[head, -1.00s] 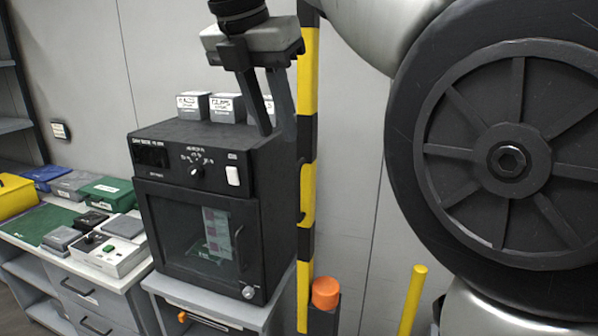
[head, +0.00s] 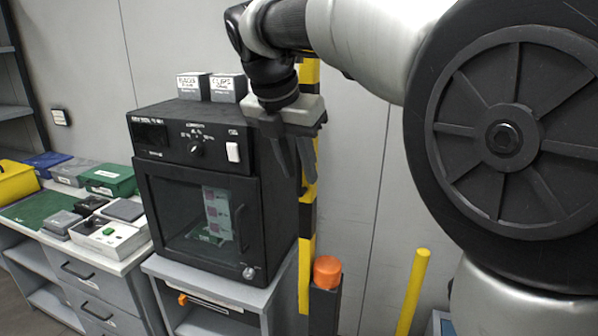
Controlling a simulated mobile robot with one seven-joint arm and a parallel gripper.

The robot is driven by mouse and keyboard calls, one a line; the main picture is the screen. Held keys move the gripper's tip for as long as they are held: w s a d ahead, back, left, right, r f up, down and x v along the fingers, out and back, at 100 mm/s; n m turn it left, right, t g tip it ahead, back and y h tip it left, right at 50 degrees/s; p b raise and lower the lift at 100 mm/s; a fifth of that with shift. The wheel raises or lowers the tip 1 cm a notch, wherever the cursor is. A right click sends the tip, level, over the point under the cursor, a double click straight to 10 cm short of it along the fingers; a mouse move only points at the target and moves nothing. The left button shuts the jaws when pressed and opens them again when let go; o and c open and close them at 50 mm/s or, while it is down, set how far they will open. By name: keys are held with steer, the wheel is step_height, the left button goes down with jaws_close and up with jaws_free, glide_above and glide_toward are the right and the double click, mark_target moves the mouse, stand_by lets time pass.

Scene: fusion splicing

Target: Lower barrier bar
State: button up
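The barrier bar (head: 307,248) is a yellow and black striped bar standing upright in the head view, just right of the oven-like cabinet. Its lower end is beside a dark post (head: 323,308) with an orange cap (head: 327,271). My gripper (head: 306,197) hangs downward in front of the bar's upper half and hides part of it. Its two dark fingers are apart, with nothing visibly held. The right finger overlaps the bar in the picture; I cannot tell whether it touches.
A black cabinet with a glass door (head: 190,222) stands close left on a grey stand, with small labelled boxes (head: 211,88) on top. A bench with several boxes and devices (head: 110,236) is farther left. A yellow post (head: 412,292) stands right of the bar.

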steer(key=shift+f, duration=0.25)
jaws_close()
